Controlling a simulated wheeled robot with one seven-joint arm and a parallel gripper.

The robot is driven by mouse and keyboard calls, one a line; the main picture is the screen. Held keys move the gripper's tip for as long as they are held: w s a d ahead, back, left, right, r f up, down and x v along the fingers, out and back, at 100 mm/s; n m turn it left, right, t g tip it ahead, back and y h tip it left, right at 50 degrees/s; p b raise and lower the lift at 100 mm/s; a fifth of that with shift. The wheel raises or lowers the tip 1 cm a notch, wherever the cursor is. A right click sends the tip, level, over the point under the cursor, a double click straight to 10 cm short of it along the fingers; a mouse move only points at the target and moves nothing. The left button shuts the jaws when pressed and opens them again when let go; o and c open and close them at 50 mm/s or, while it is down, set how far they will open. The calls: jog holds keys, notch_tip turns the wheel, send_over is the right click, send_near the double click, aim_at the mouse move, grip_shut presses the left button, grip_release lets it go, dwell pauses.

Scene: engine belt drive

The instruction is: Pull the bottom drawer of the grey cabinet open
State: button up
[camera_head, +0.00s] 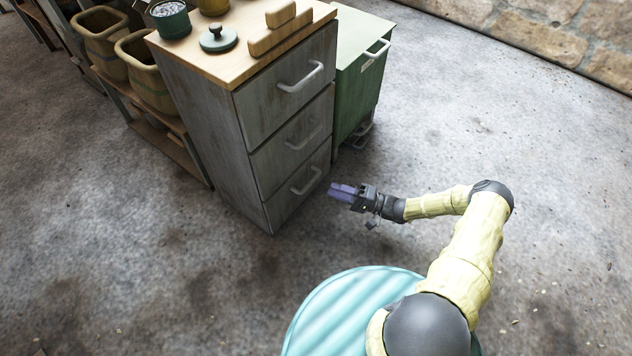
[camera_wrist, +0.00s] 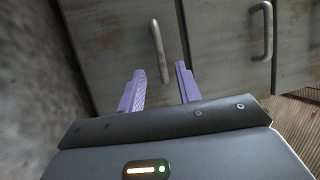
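The grey cabinet (camera_head: 207,122) stands at the upper middle of the head view, with three drawers facing right and a wooden top. The bottom drawer (camera_head: 284,205) is flush with the front, and its pale bar handle (camera_head: 307,181) shows. My gripper (camera_head: 333,190) is just right of that handle in the head view, apart from it. In the wrist view, the two purple fingers of my gripper (camera_wrist: 160,82) are spread, with nothing between them. The bottom handle (camera_wrist: 160,51) lies ahead, between the lines of the fingertips. The middle drawer's handle (camera_wrist: 262,31) is to its right.
A green bin (camera_head: 362,75) stands against the cabinet's far side. On the cabinet top are a green lid (camera_head: 218,40), wooden blocks (camera_head: 280,30) and pots. A shelf with baskets (camera_head: 150,75) stands left. The concrete floor (camera_head: 270,280) before the drawers is clear.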

jog(key=x, duration=0.7)
jog(key=shift+a, duration=0.1)
grip_shut()
